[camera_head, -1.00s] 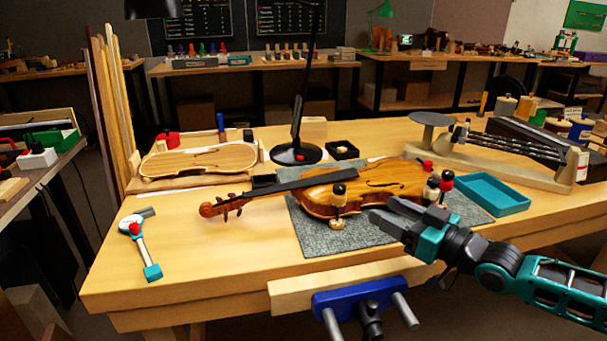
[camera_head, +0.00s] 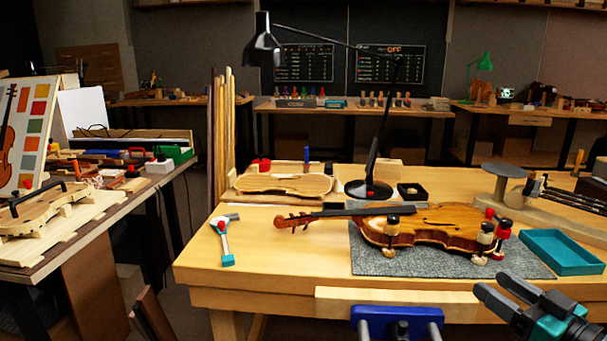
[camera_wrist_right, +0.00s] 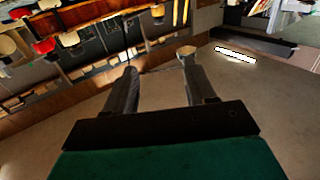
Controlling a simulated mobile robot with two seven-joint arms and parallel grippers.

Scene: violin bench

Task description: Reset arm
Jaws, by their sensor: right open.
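My right gripper (camera_head: 500,292) is open and empty at the lower right of the head view, in front of the bench's front edge. Its two dark fingers (camera_wrist_right: 163,90) stand apart in the right wrist view, with nothing between them but floor beyond. The violin (camera_head: 430,228) lies on the grey mat (camera_head: 455,264) on the bench, with clamps standing at its edge. The right gripper is apart from it, nearer to me and to the right. My left gripper is not in view.
A teal tray (camera_head: 562,250) sits at the bench's right. A teal-ended tool (camera_head: 224,242) lies at the left. A black lamp (camera_head: 369,190) stands behind the violin. A blue vise (camera_head: 397,318) juts from the front edge. A side table (camera_head: 80,218) stands at left.

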